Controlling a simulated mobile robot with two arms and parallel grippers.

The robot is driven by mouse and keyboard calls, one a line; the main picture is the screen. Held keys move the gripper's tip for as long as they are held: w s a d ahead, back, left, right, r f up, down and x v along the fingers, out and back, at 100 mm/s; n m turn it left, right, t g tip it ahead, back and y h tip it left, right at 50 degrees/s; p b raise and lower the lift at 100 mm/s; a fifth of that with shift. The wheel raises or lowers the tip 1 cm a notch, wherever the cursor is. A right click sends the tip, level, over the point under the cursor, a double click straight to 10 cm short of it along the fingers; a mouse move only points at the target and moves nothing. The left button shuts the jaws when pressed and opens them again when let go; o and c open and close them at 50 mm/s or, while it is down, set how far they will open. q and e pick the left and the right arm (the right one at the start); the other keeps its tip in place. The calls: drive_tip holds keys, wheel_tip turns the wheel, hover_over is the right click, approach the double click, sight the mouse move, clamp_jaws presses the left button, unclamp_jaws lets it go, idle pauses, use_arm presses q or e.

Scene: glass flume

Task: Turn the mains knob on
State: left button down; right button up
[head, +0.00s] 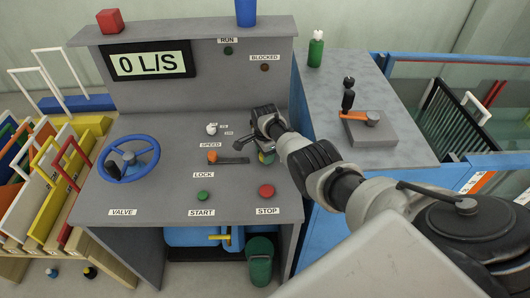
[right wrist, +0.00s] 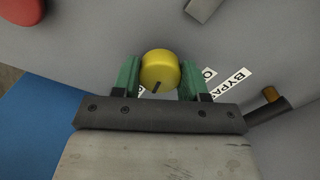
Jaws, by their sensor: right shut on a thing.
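The yellow knob (right wrist: 160,70) stands on the grey panel, with a dark pointer mark on its rim. My right gripper (right wrist: 161,78) is shut on it, one green finger on each side. A white label reading BYPASS (right wrist: 233,85) lies to the right of the knob, and two more labels by the fingers are partly covered. In the head view my right gripper (head: 266,153) reaches the right part of the sloping panel (head: 170,185) and hides most of the knob. A small white knob (head: 211,128) with tiny labels sits to its left. My left gripper is not in view.
The panel also holds a blue valve wheel (head: 131,158), an orange-tipped lever (head: 232,160), a green START button (head: 203,196) and a red STOP button (head: 266,191). The display (head: 149,64) reads 0 L/S. A side bench with a crank (head: 348,98) stands right.

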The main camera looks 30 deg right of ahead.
drive_tip(key=shift+w+r+m, duration=0.1)
drive_tip(key=shift+r+m, duration=0.05)
drive_tip(key=shift+m, duration=0.85)
drive_tip(key=o, duration=0.9)
drive_tip(key=shift+o, duration=0.2)
drive_tip(key=shift+r+p, duration=0.3)
drive_tip(key=shift+p, duration=0.1)
wheel_tip(320, 180, up, 3)
drive_tip(key=shift+f+p, duration=0.15)
drive_tip(key=shift+p, duration=0.65)
wheel_tip(320, 180, up, 7)
drive_tip(key=shift+r, duration=0.2)
